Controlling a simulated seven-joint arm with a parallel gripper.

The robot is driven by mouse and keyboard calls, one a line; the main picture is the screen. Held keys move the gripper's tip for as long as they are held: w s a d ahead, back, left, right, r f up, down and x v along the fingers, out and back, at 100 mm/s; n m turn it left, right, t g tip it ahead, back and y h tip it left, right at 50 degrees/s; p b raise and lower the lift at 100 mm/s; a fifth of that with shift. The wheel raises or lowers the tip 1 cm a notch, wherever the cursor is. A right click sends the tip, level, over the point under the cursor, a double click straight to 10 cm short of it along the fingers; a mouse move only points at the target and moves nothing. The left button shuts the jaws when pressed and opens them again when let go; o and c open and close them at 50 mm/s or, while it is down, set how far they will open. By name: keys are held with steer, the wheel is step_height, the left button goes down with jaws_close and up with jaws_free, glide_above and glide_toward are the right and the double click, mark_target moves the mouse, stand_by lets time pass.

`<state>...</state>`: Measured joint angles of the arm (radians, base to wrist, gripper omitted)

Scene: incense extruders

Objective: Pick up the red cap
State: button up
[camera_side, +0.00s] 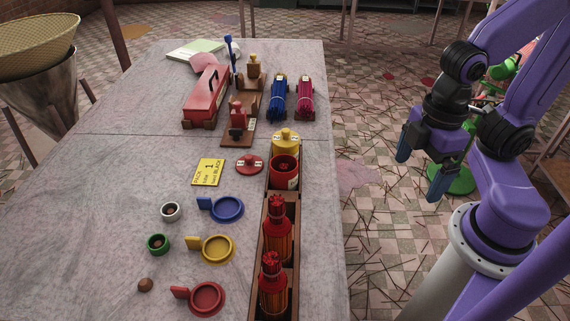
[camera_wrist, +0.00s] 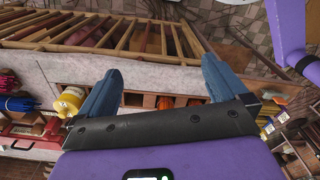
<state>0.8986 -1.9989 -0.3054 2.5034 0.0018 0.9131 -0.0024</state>
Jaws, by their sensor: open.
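A round red cap (camera_side: 250,164) with a small knob and pale marks lies flat on the grey table, just left of an open red jar (camera_side: 285,172). A shallow red dish with a tab (camera_side: 206,298) lies near the front of the table. My gripper (camera_side: 420,165) is off the table's right side, well apart from the cap, with its blue fingers spread and nothing between them. The wrist view also shows the open fingers of my gripper (camera_wrist: 162,80). I cannot make out the red cap in that view.
A wooden rack (camera_side: 297,220) with red bottles (camera_side: 277,238) and a yellow jar (camera_side: 286,142) runs along the right edge. A yellow card (camera_side: 208,172) lies left of the cap. Blue (camera_side: 227,208) and yellow (camera_side: 216,248) tabbed dishes lie in front.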

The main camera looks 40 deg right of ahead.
steer(key=shift+w, duration=0.1)
glide_above(248, 156)
steer(key=shift+m, duration=0.3)
steer(key=f, duration=1.2)
steer(key=shift+a+f, duration=0.25)
steer(key=shift+a, duration=0.05)
steer(key=shift+d+f, duration=0.15)
steer(key=shift+f, duration=1.15)
steer(key=shift+d+f, duration=0.1)
steer(key=shift+f, duration=1.15)
steer(key=c, duration=0.9)
